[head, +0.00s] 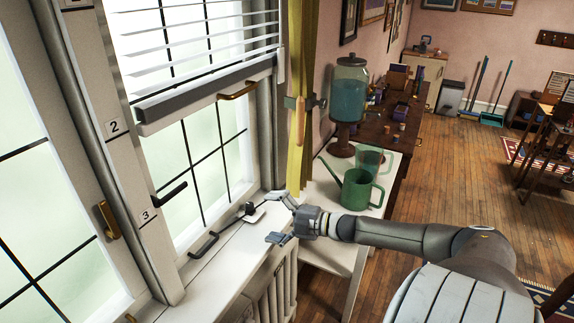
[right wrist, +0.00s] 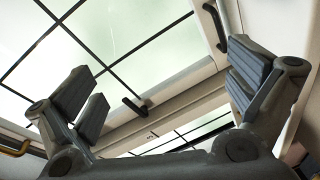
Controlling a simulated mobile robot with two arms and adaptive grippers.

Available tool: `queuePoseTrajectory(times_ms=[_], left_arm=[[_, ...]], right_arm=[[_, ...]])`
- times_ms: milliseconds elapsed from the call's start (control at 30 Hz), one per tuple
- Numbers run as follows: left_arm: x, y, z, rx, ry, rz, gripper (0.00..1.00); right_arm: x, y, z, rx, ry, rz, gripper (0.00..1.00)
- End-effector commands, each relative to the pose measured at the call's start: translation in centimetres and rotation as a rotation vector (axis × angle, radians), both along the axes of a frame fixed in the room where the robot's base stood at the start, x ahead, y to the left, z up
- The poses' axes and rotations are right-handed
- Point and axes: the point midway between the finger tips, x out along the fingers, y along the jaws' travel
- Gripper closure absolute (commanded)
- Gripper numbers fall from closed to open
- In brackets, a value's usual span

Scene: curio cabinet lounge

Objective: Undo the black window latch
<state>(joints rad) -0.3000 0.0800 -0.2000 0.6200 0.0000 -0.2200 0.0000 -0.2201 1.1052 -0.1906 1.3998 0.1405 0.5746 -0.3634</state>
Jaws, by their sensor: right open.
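The black window latch (head: 171,194) is a short dark lever on the white window frame, just above the label marked 3. It slants up to the right. In the right wrist view the latch (right wrist: 134,105) lies between my spread fingers, farther off. My right gripper (head: 276,217) is open and empty above the windowsill, to the right of the latch and apart from it. Its two padded fingers also show in the right wrist view (right wrist: 168,85). My left gripper is not in view.
A dark bar handle (head: 203,246) is on the window's lower rail. A stay with a black knob (head: 250,208) lies near my right gripper. Brass handles (head: 108,220) are on the window.

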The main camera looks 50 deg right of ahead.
Motion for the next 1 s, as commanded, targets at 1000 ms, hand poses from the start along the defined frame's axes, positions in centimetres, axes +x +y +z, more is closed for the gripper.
queuePoseTrajectory(times_ms=[1000], left_arm=[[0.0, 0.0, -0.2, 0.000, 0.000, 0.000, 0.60]], right_arm=[[-0.6, -1.4, -3.8, 0.038, 0.064, -0.085, 0.00]])
